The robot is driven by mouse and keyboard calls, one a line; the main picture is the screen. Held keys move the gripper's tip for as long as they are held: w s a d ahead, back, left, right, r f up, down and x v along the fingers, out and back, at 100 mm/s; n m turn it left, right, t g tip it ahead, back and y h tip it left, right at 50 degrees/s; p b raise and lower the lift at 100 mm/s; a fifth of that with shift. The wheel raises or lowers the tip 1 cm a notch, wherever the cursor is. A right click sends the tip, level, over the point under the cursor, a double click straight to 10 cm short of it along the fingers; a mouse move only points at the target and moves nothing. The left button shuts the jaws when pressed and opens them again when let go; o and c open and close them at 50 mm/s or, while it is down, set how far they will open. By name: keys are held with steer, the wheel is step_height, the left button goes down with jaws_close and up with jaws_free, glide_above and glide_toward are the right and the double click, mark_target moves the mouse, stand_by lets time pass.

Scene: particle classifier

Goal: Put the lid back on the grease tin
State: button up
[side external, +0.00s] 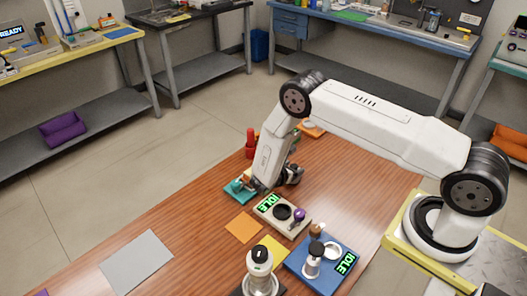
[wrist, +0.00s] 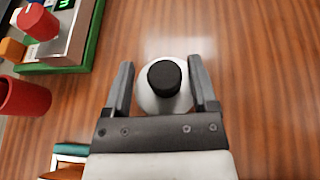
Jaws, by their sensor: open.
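My gripper (wrist: 161,63) is open in the wrist view, its two fingers on either side of a round white object with a black knob-like top (wrist: 164,78). Whether this is the grease tin's lid, or the tin with its lid, I cannot tell. Small gaps seem to show between the fingers and the white body; contact is unclear. In the side external view my wrist hangs low over the wooden table beside a teal tray (side external: 231,194), and it hides my fingertips and the white object. No separate open tin can be made out for certain.
In the wrist view, a red cylinder (wrist: 22,97) and a green-edged tray (wrist: 88,50) stand left. In the side external view, a beige IDLE device (side external: 268,211), a blue IDLE device (side external: 302,270) and a white jar (side external: 260,268) stand nearer. Bare wood lies right in the wrist view.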

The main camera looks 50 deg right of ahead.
steer(key=shift+r, duration=0.15)
steer(key=shift+r, duration=0.2)
steer(key=shift+a+r, duration=0.2)
steer(key=shift+a, duration=0.1)
steer(key=v, duration=1.1)
steer(key=shift+a, duration=0.15)
steer(key=shift+r, duration=0.1)
steer(key=shift+s+r+m+g+y, duration=0.4)
steer(key=shift+r+m, duration=0.2)
steer(key=s+a+r+m+t+y, duration=0.2)
steer(key=s+r+m+y, duration=1)
steer(key=r+m, duration=0.5)
steer(key=shift+s+a+r+m+y, duration=0.2)
steer(key=shift+s+r+m+y, duration=0.15)
steer(key=shift+s, duration=0.6)
